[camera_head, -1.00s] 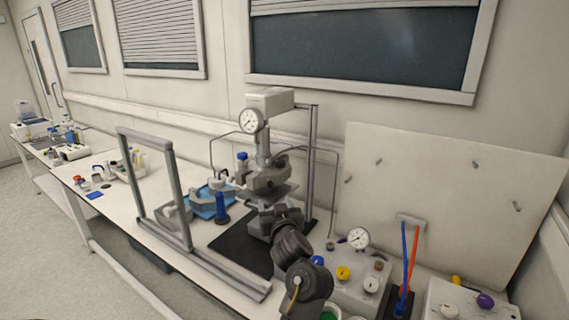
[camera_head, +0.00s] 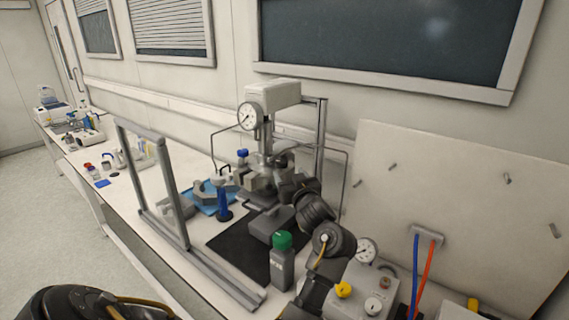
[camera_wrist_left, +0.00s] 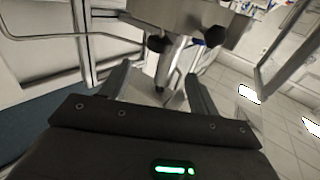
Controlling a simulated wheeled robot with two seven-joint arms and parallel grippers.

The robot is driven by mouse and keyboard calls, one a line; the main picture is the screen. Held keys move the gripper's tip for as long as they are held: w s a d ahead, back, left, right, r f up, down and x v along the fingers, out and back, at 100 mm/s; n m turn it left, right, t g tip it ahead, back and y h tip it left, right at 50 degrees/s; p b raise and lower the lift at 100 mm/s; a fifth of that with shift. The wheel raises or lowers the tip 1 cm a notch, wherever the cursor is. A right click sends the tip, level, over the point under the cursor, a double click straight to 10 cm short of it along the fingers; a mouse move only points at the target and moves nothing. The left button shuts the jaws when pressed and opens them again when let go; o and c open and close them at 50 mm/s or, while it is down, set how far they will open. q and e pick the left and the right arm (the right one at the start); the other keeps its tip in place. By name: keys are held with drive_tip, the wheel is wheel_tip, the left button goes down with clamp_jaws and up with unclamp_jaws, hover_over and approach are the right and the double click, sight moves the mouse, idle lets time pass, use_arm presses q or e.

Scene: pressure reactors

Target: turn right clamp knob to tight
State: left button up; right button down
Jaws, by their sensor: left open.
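The reactor (camera_head: 267,140) stands on a black mat (camera_head: 236,240), with a white head box and a round gauge on top. My left gripper (camera_head: 274,176) is at the right side of its metal clamp body and partly hides it. In the left wrist view my left gripper (camera_wrist_left: 160,84) is open, its two fingers apart with nothing clasped. A dark knob (camera_wrist_left: 158,44) sticks out under a metal block just beyond the fingers, apart from them. A second dark knob (camera_wrist_left: 215,35) is farther right. I cannot tell which is the right clamp knob or how tight it is. My right gripper does not show.
A green-capped bottle (camera_head: 283,262) stands close to my arm. A metal frame (camera_head: 160,190) rises left of the reactor. A gauge box (camera_head: 362,285) stands to the right.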

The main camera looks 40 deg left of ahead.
sight(283, 165)
use_arm(q)
drive_tip(key=p+x, duration=0.1)
drive_tip(key=x, duration=0.5)
drive_tip(key=shift+w, duration=0.3)
drive_tip(key=shift+w+a+p, duration=0.15)
drive_tip(key=shift+a+p, duration=0.15)
drive_tip(key=shift+a, duration=0.05)
drive_tip(key=shift+w+a+f, duration=0.1)
drive_tip(key=shift+w+a, duration=0.15)
drive_tip(key=shift+a, duration=0.05)
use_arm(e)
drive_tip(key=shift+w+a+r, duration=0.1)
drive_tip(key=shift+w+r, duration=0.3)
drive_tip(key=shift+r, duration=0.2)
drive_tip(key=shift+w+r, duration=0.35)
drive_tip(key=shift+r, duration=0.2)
use_arm(q)
drive_tip(key=c, duration=1)
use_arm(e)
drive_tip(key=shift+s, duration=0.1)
